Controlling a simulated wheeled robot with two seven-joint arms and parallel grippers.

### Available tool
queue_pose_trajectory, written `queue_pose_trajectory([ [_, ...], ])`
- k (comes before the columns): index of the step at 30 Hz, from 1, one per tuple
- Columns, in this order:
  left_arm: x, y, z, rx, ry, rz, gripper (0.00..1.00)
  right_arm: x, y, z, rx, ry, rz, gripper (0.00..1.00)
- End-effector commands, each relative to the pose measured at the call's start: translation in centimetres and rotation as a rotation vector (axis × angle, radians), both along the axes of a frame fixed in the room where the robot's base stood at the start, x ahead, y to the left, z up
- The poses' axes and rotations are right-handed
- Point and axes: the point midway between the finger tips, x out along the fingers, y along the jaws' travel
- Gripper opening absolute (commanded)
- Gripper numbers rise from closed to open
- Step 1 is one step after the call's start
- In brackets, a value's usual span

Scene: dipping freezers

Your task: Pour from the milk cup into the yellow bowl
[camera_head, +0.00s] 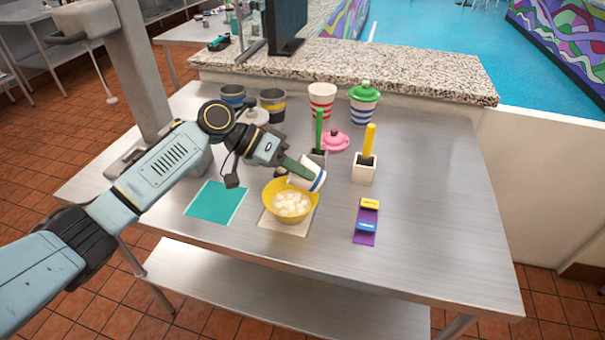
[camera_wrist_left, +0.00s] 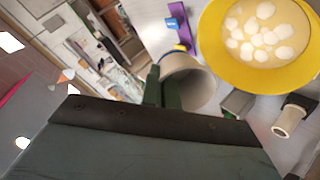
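The milk cup (camera_head: 307,180), white with a blue band, is tilted far over above the yellow bowl (camera_head: 270,204). My left gripper (camera_head: 301,170) is shut on the cup's wall, up and behind the bowl. In the left wrist view the cup (camera_wrist_left: 190,84) shows its pale inside, and I see no milk in it. The bowl (camera_wrist_left: 222,68) there holds white pieces in a pale liquid. In the head view the bowl sits on a beige square mat (camera_head: 290,231). My right gripper is not in view.
White holders with a green stick (camera_head: 319,130) and a yellow stick (camera_head: 369,140) stand behind the bowl. A pink lid (camera_head: 335,140), striped cups and grey cups are farther back. A teal mat (camera_head: 215,202) lies left, a purple strip (camera_head: 364,239) right. The right tabletop is clear.

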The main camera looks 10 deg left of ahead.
Motion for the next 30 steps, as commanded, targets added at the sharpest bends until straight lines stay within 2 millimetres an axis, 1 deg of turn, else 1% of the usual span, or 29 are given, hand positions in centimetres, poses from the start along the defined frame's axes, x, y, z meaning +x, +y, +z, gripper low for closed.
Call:
queue_pose_trajectory([
  [11,0.0,0.0,0.0,-0.007,0.001,0.0,0.0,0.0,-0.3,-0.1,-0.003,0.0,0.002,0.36],
  [21,0.0,0.2,0.5,-0.118,0.001,0.0,0.0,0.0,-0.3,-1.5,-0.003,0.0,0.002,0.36],
  [30,0.0,0.2,0.8,-0.127,0.0,0.0,0.0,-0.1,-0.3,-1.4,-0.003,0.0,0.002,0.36],
])
